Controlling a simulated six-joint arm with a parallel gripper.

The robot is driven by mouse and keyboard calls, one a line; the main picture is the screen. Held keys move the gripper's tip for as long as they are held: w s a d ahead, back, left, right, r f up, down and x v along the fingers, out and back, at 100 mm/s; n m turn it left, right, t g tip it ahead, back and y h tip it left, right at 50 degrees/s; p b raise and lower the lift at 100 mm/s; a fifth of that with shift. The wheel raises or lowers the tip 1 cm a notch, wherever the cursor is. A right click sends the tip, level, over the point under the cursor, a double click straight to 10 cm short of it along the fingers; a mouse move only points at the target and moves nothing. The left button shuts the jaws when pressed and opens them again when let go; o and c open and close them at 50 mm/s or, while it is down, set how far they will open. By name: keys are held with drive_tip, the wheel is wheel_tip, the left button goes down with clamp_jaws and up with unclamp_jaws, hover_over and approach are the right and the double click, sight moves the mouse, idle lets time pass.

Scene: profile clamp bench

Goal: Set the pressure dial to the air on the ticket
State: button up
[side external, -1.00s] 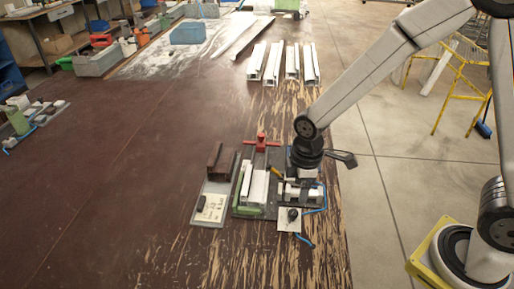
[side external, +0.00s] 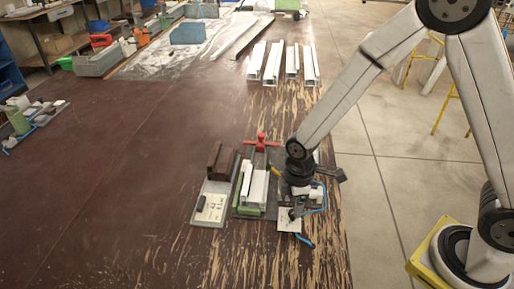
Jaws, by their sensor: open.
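The pressure dial is a small dark knob on a white plate (side external: 288,224) at the front right of the clamp bench, in the side external view. My gripper (side external: 297,208) is open and points down just above the plate, at the knob. It largely hides the knob, and I cannot tell whether the fingers touch it. The ticket (side external: 212,208) is a pale card on the grey tray at the left. Its writing is too small to read, and a small dark block (side external: 201,203) lies at its left edge.
The clamp with a red handle (side external: 262,143) stands behind white and green profiles (side external: 247,187). A blue hose (side external: 304,240) runs beside the dial plate. White profiles (side external: 283,64) lie farther back.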

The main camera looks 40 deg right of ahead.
drive_tip(key=shift+f, duration=1.6)
clamp_jaws()
